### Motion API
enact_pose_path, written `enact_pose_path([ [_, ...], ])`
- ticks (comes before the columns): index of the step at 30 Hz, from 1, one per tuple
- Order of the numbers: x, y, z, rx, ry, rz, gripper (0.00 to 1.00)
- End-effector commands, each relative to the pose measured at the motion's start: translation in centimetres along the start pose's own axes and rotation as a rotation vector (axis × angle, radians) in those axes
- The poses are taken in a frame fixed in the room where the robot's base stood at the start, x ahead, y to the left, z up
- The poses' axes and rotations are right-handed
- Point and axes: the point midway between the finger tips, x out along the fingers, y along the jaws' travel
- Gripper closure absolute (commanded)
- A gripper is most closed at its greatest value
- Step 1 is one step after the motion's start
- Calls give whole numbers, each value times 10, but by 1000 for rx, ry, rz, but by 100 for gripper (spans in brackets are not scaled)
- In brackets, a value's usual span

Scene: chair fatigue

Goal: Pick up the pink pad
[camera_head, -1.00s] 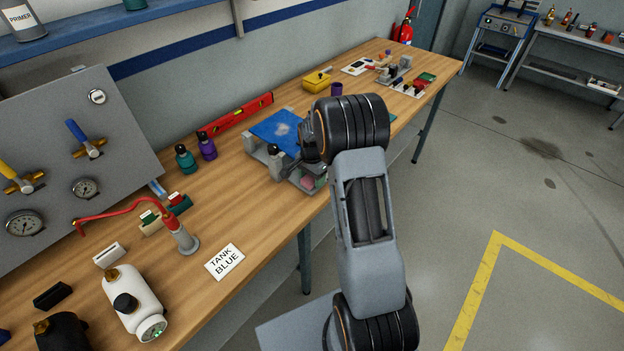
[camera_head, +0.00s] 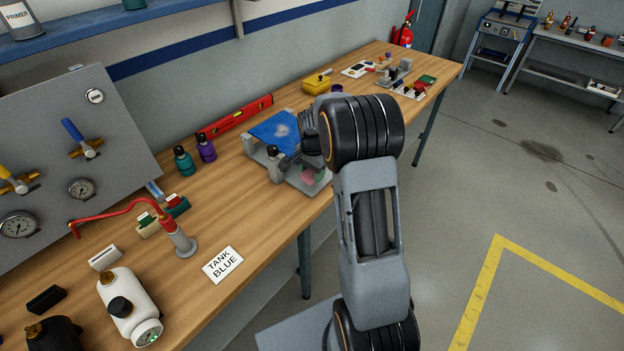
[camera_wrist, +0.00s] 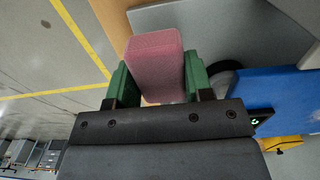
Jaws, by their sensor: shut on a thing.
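The pink pad (camera_wrist: 155,62) is a block with a rough, matte surface, held between the two green fingers of my gripper (camera_wrist: 156,85) in the wrist view. The fingers touch its two sides, and its outer end sticks out beyond them. In the head view a small part of the pink pad (camera_head: 308,177) shows low beside my wrist, over the grey base of the blue-topped fixture. My gripper's fingers are mostly hidden there behind my arm. I cannot tell whether the pad touches the fixture.
The fixture's blue plate (camera_head: 276,131) stands just left of my wrist. A white sign (camera_head: 223,264) lies nearer. The bench's front edge runs under my arm.

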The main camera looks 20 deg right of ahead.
Motion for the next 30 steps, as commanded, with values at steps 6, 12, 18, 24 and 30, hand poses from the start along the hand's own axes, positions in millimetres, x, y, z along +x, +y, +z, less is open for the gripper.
enact_pose_path([
  [6,-42,29,20,0,4,-5,75],
  [12,-64,63,43,0,2,-3,75],
  [18,-78,89,60,0,2,-2,75],
  [24,-86,104,70,1,1,-1,75],
  [30,-90,109,74,1,0,0,75],
])
